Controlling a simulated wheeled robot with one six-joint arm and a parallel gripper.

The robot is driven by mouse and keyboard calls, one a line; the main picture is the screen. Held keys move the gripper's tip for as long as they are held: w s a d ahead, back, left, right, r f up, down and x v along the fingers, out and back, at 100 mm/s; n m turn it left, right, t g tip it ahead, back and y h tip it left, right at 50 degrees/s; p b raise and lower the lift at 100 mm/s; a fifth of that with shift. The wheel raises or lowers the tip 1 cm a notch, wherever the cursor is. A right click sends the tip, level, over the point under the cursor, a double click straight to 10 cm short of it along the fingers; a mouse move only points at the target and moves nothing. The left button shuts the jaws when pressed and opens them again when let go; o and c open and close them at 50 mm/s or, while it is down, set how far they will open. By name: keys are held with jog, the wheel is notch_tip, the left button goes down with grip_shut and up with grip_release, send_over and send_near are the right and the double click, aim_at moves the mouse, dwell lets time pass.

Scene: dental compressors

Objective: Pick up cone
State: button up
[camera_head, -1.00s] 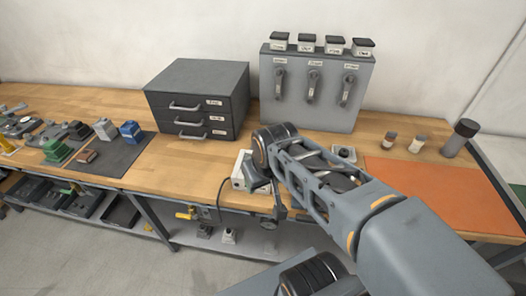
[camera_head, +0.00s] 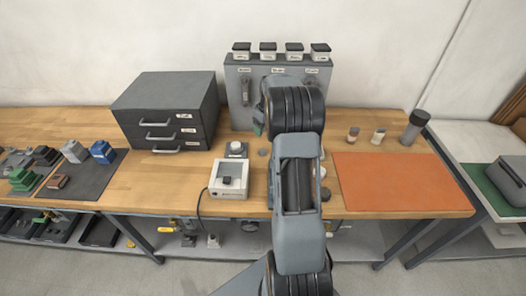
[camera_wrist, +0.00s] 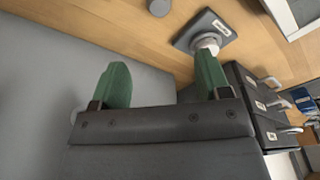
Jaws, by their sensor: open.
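I cannot tell for certain which thing is the cone. A white rounded piece (camera_head: 236,148) stands on a small dark square base behind the white box in the head view. The piece also shows in the wrist view (camera_wrist: 207,42), close by the tip of the right finger; I cannot tell whether they touch. My gripper (camera_wrist: 160,62) is open, its two green fingers wide apart with nothing between them. In the head view my arm hides most of the gripper and part of the bench.
A white box (camera_head: 229,178) is at the bench front. A dark drawer cabinet (camera_head: 165,105) stands left of the grey switch panel (camera_head: 240,112). Two small pieces (camera_head: 378,136) and a dark cylinder (camera_head: 415,127) stand behind the orange mat (camera_head: 395,182), which is clear.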

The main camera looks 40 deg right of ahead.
jog(key=p, duration=0.1)
send_over(263, 150)
jog(key=f, duration=0.7)
jog(key=shift+s+f, duration=0.2)
jog(key=shift+f, duration=0.2)
jog(key=shift+f+p, duration=1.05)
jog(key=shift+f, duration=1.55)
jog(key=shift+c, duration=0.5)
jog(key=c, duration=0.9)
jog(key=shift+c, duration=0.3)
jog(key=shift+w+r, duration=0.1)
